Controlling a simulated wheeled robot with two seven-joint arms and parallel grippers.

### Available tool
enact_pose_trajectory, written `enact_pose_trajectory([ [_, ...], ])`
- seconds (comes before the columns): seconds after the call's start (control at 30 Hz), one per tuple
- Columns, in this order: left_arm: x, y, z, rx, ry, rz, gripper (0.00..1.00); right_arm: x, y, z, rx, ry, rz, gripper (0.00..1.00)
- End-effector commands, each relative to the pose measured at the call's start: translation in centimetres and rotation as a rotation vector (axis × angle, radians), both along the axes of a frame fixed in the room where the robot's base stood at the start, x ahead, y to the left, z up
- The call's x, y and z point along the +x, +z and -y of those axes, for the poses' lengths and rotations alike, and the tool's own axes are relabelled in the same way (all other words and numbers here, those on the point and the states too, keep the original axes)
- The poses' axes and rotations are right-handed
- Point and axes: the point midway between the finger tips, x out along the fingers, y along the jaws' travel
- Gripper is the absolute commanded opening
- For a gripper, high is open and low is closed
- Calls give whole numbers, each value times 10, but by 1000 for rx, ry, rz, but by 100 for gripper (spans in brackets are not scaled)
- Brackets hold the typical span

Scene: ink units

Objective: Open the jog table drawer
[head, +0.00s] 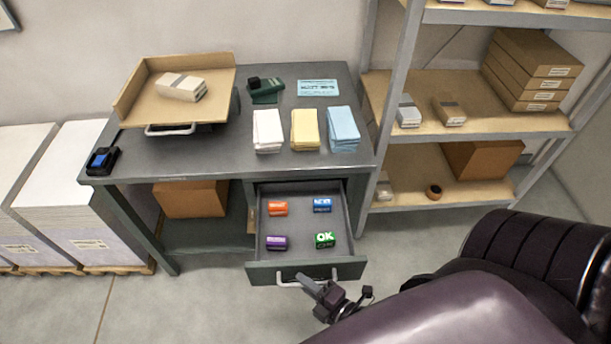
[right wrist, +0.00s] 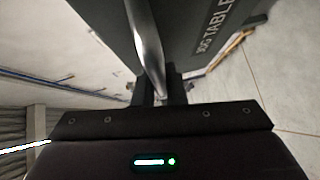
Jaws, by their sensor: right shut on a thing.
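The jog table (head: 225,143) is a dark grey table against the wall. Its drawer (head: 305,272) is pulled out, and its inside shows. The drawer's silver bar handle (head: 290,284) is on the front face. My right gripper (head: 318,286) is shut on the handle from the front. In the right wrist view the handle (right wrist: 146,45) runs down between the fingers (right wrist: 160,92), beside the drawer front lettered "JOG TABLE" (right wrist: 210,35). In the drawer lie small orange (head: 278,208), blue (head: 322,204), purple (head: 277,242) and green (head: 325,239) stamps or blocks. My left gripper does not show.
On the tabletop are a tilted wooden tray (head: 128,97), white (head: 267,130), yellow (head: 305,129) and blue (head: 343,128) paper stacks, and a green device (head: 265,92). A shelf rack (head: 395,85) stands to the right. Paper pallets (head: 75,170) stand left. Floor in front is clear.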

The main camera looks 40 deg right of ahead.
Motion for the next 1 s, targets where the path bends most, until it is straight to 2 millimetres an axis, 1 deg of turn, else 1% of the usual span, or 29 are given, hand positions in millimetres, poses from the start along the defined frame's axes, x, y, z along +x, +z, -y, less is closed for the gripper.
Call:
enact_pose_trajectory([
  [0.2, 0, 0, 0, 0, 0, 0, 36, 0, -1, 1, -2, -2, -2, 0],
  [0.23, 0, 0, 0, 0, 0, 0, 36, 0, -1, 1, -2, -2, -2, 15],
  [0.37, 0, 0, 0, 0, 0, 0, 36, 0, -1, 1, -1, -1, -2, 32],
  [0.6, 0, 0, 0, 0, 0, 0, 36, 0, 0, 1, 0, -1, -1, 32],
  [0.7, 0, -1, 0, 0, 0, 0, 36, -4, 0, 2, -1, -1, -2, 32],
  [0.77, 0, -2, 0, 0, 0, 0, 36, -11, -1, 3, -1, 0, -5, 32],
  [1.0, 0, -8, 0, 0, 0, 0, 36, -51, 5, 13, -2, 1, -5, 32],
])
